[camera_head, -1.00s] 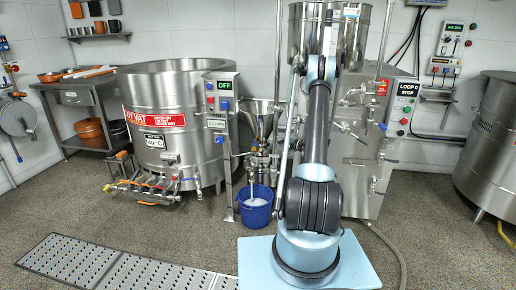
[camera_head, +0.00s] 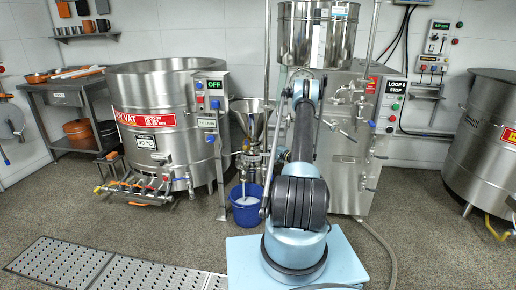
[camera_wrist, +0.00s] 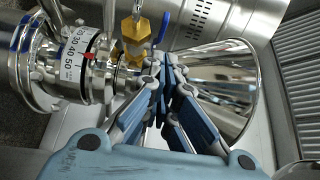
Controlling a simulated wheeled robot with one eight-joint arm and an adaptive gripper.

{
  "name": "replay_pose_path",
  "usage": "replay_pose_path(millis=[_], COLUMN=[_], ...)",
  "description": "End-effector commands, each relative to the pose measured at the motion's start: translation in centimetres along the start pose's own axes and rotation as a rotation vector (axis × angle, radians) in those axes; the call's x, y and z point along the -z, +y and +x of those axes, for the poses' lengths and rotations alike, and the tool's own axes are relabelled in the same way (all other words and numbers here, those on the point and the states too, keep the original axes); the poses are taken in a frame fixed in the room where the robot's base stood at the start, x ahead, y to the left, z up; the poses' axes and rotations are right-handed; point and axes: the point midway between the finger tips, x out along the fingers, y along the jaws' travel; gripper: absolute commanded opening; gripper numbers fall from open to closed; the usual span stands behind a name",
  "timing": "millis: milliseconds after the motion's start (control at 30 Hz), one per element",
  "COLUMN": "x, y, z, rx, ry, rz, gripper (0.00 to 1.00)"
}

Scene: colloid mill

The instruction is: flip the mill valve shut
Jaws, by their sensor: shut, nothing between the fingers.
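The colloid mill (camera_head: 248,160) stands left of my arm in the head view, with a steel funnel (camera_head: 252,122) on top and a blue bucket below. In the wrist view the mill lies sideways, with a numbered dial ring (camera_wrist: 77,55) at left and the funnel (camera_wrist: 232,85) at right. Between them is a brass fitting (camera_wrist: 133,32) with a blue lever (camera_wrist: 162,28), seemingly the valve. My gripper (camera_wrist: 165,68) is shut and empty, its fingertips just short of the lever in the picture; I cannot tell whether they touch anything. My arm hides the gripper in the head view.
The blue bucket (camera_head: 247,205) holds something white. The large vat (camera_head: 165,95) and its control post (camera_head: 211,120) stand left. A steel machine cabinet (camera_head: 350,180) stands behind my arm. A floor grate (camera_head: 60,262) lies front left. Floor at front right is mostly clear.

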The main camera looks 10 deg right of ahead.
Motion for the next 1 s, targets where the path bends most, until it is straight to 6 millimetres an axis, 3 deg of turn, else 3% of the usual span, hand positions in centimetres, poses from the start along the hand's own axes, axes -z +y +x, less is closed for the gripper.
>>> replay_pose_path(millis=[600, 1000], x=[-0.1, 0.0], y=[0.0, -0.1], z=[8.6, 9.6], rx=[0.0, 0.0], ry=[-0.001, 0.0], rz=[0.0, 0.0], gripper=[0.0, 0.0])
